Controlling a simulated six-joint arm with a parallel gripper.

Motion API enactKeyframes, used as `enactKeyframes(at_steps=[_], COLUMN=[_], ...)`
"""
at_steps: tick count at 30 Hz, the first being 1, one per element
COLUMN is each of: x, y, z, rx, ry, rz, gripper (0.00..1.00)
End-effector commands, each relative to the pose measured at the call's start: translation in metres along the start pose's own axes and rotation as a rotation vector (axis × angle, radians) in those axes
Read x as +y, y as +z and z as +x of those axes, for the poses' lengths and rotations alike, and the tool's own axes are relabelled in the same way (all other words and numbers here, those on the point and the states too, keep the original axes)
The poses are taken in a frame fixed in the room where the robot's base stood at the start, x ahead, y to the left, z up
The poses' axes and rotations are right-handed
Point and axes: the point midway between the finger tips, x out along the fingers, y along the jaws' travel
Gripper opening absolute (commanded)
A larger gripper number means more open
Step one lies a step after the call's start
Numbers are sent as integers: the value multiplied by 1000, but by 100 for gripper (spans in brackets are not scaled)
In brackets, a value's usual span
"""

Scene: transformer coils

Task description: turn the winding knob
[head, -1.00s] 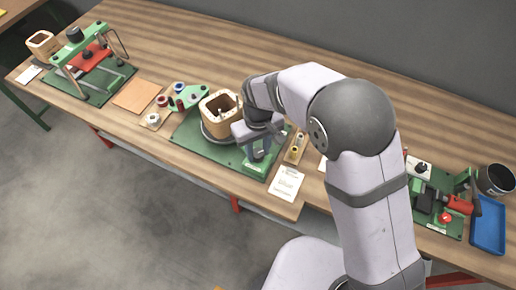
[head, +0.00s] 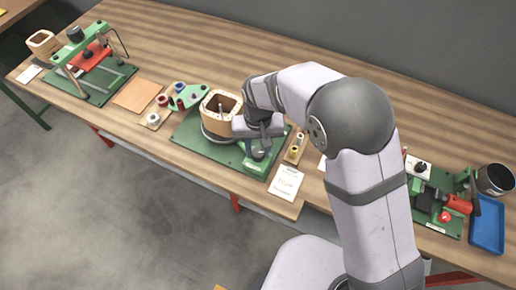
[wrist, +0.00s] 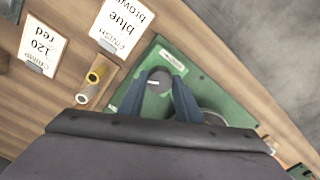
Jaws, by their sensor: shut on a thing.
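The winding knob (wrist: 159,79) is a small dark grey round knob on the green base plate (wrist: 210,96), with a light mark on its left side in the wrist view. My gripper (wrist: 160,90) has its two blue fingers on either side of the knob and is shut on it. In the head view my gripper (head: 258,152) points down at the plate's right end, beside the wooden square coil former (head: 221,108), and mostly hides the knob. A white label (wrist: 173,62) lies on the plate near the knob.
A small wooden holder with a yellow and a white spool (head: 296,148) stands just right of the plate. A white card (head: 286,181) lies near the front edge. A green bracket with red and blue spools (head: 184,97) stands left of the former. A blue tray (head: 487,226) is far right.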

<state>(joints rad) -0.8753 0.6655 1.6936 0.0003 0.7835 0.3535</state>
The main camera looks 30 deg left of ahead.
Motion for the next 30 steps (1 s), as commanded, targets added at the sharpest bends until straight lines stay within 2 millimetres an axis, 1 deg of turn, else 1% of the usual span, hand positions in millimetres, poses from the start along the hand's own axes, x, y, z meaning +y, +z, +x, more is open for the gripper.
enactKeyframes(at_steps=[3, 4, 5, 6, 15, 19, 23, 30], x=[0, 0, 0, 0, 0, 0, 0, 0], y=[-2, -2, -2, -2, -1, -1, -2, -2], z=[-1, -1, -1, -1, -1, -6, -19, -52], rx=[6, 6, 6, 5, 2, 3, 6, 8], ry=[-1, -1, -1, -1, -1, -1, -2, -2], rz=[-1, -1, -2, -2, -2, -2, -2, -2], gripper=[9, 33, 40, 50, 50, 50, 50, 50])
